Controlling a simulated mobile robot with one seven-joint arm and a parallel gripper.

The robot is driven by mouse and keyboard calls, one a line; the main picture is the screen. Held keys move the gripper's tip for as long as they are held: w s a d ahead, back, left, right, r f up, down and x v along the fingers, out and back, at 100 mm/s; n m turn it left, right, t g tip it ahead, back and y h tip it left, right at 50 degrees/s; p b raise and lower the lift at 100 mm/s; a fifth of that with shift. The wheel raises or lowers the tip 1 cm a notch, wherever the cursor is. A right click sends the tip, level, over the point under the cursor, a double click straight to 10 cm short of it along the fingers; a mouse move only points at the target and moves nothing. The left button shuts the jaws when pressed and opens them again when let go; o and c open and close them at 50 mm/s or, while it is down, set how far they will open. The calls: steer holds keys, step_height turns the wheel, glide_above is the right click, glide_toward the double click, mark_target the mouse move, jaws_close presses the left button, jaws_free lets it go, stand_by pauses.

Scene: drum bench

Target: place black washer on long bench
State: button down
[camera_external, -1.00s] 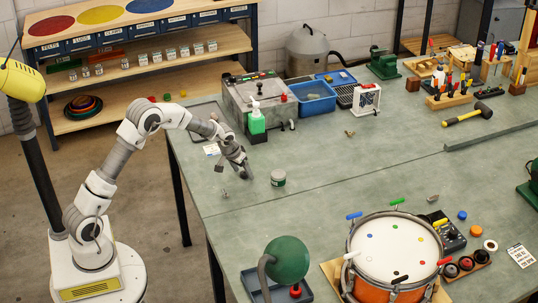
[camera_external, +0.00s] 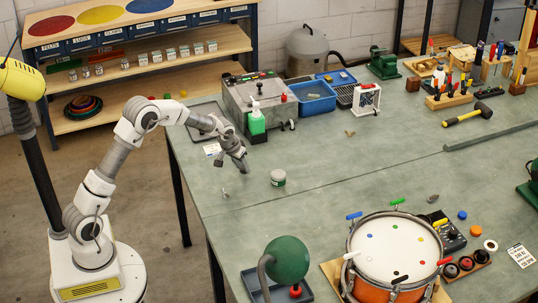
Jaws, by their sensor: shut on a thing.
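The long bench (camera_external: 330,165) has a wide grey-green top and fills the middle and right. I cannot pick out the black washer anywhere with certainty. Whether the gripper's tips touch the bench top or hang a little above it I cannot tell.
A green bottle (camera_external: 256,120) and grey machine (camera_external: 258,95) stand behind my gripper. A drum (camera_external: 393,250) and green dome (camera_external: 287,260) stand at the front. The bench middle is mostly clear.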

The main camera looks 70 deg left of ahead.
step_height(320, 180, up, 2)
steer(key=shift+r, duration=0.1)
steer(key=s+d+r, duration=0.2)
steer(key=d+r, duration=0.4)
steer(key=d, duration=0.5)
steer(key=s+d+f+m+p, duration=0.2)
steer(key=s+d, duration=0.2)
steer(key=s+d+f+m+h+p, duration=0.1)
steer(key=s+d+f+m, duration=0.1)
steer(key=s+d, duration=0.3)
steer(key=s+d+f+m+h+p, duration=0.1)
steer(key=s+d+f+m+p, duration=0.1)
steer(key=s+d, duration=0.3)
steer(key=shift+s+t+p, duration=0.25)
steer(key=shift+t+p, duration=0.05)
